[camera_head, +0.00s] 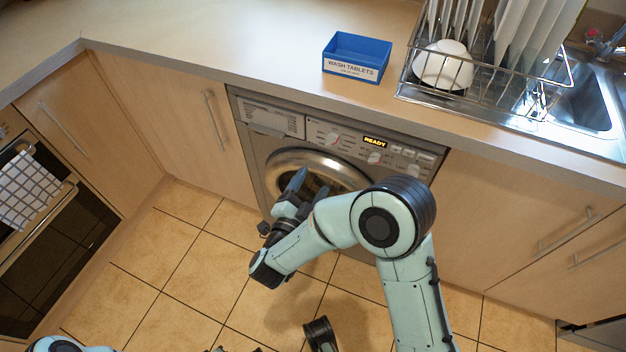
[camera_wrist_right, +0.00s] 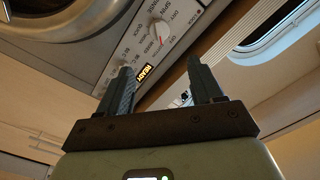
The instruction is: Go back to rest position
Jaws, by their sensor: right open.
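My right gripper (camera_head: 310,188) is in front of the washing machine's round door (camera_head: 295,158), its fingers pointing up in the head view. In the right wrist view my right gripper (camera_wrist_right: 162,88) has its two dark fingers spread apart with nothing between them. The machine's control panel, with a lit READY display (camera_wrist_right: 147,74), shows behind them. The right arm partly covers the door. Of my left arm, a pale piece (camera_head: 58,345) shows at the bottom left. Small dark parts at the bottom edge may belong to the left gripper; its jaws cannot be made out.
A blue wash tablets box (camera_head: 357,58) stands on the counter (camera_head: 240,50). A dish rack (camera_head: 470,85) with plates and a white bowl (camera_head: 443,66) is beside the sink (camera_head: 585,98). An oven with a checked towel (camera_head: 25,190) is at left. Tiled floor (camera_head: 185,265) is open at left.

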